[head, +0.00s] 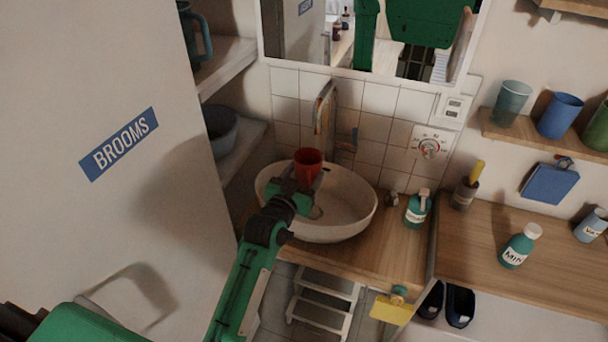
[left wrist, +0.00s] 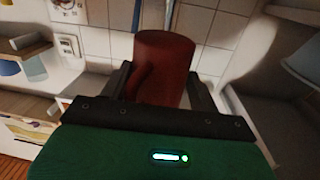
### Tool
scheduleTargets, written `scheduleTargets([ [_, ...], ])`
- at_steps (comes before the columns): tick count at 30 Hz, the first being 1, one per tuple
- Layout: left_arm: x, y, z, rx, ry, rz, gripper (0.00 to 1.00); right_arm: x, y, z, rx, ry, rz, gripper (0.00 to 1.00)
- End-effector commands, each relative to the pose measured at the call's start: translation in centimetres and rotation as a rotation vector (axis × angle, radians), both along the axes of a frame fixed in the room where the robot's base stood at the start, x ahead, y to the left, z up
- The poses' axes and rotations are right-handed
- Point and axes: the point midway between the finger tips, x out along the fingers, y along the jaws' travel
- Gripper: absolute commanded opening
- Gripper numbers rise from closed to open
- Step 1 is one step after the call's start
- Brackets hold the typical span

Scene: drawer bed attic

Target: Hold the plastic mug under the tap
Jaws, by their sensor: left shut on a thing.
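A red plastic mug (head: 308,165) is held upright over the white basin (head: 352,215). My left gripper (head: 296,182) is shut on the mug, and the mug also shows between the fingers in the left wrist view (left wrist: 165,65). The tap (head: 325,108) rises on the tiled wall behind the basin, and its spout is above and just behind the mug in the head view. I cannot tell whether the mug is exactly below the spout. No water is visible. The inside of the mug is mostly hidden. My right gripper is not in view.
A MINT-like labelled bottle (head: 518,246) stands on the wooden counter (head: 480,235). A door marked BROOMS (head: 118,144) fills the left. A white step stool (head: 322,300) is below the basin.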

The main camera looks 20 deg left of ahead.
Motion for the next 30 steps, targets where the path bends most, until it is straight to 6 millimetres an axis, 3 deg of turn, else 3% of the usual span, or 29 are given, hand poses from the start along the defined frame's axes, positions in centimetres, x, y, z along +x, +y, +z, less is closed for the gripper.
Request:
scheduleTargets([
  [5, 0.5, 0.0, 0.1, 0.000, -0.001, 0.000, 0.39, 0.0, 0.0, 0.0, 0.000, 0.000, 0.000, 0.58],
  [19, 5.8, -0.2, 0.0, 0.000, -0.002, 0.000, 0.39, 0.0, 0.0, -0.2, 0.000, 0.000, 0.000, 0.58],
  [30, 6.3, -0.2, 0.0, 0.000, -0.001, 0.000, 0.39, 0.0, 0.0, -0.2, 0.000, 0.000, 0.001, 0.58],
])
